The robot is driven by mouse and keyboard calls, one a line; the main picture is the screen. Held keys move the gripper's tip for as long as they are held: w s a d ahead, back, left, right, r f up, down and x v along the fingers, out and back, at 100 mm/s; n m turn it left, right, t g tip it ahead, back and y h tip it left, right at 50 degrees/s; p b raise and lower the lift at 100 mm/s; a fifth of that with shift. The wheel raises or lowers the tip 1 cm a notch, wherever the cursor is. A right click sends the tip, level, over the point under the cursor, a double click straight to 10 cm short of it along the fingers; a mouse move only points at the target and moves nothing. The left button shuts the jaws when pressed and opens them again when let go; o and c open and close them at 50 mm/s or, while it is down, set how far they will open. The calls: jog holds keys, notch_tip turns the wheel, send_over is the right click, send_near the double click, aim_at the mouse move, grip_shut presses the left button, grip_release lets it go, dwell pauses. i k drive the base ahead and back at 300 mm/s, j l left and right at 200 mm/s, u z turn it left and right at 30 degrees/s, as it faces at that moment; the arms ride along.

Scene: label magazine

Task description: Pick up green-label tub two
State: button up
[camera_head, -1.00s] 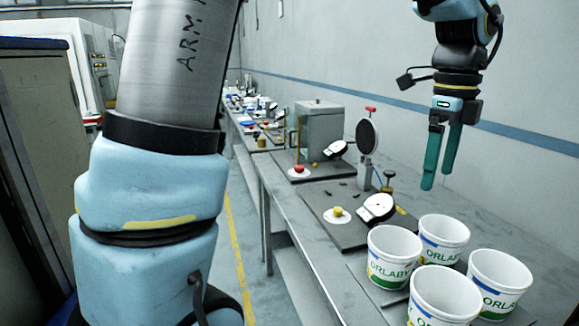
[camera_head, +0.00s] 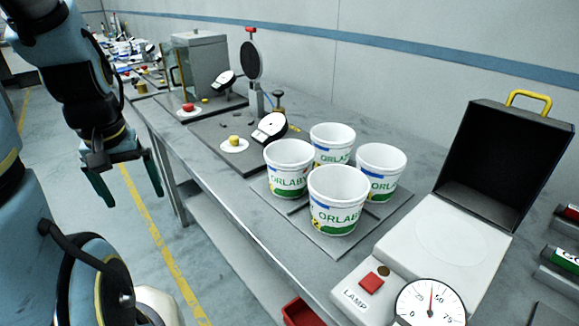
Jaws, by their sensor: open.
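Several white tubs with green, blue and yellow ORLABY labels stand upright in a cluster on a grey plate (camera_head: 268,203) on the bench. They are a left tub (camera_head: 288,170), a front tub (camera_head: 336,205), a back tub (camera_head: 333,146) and a right tub (camera_head: 382,172). No number shows on them, so I cannot tell which is tub two. My gripper (camera_head: 128,190) is open and empty, with its green fingers pointing down. It hangs over the floor side of the bench, left of the tubs and apart from them.
An open black-lidded case (camera_head: 503,160) with a yellow handle, a lamp button box and a dial gauge (camera_head: 430,303) stand right of the tubs. A dial stand (camera_head: 252,62) and a grey box (camera_head: 199,66) stand behind. A red bin (camera_head: 301,313) sits below the bench. The floor aisle is clear.

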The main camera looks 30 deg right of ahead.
aim_at(338, 193)
jog(key=i+j, duration=0.3)
jog(key=i+j+z, duration=0.3)
jog(key=j+z, duration=0.25)
jog(key=i+j+z, duration=0.15)
jog(key=j+z, duration=0.15)
jog(key=i+j+z, duration=0.1)
jog(key=z, duration=1.2)
jog(key=i+j, duration=0.3)
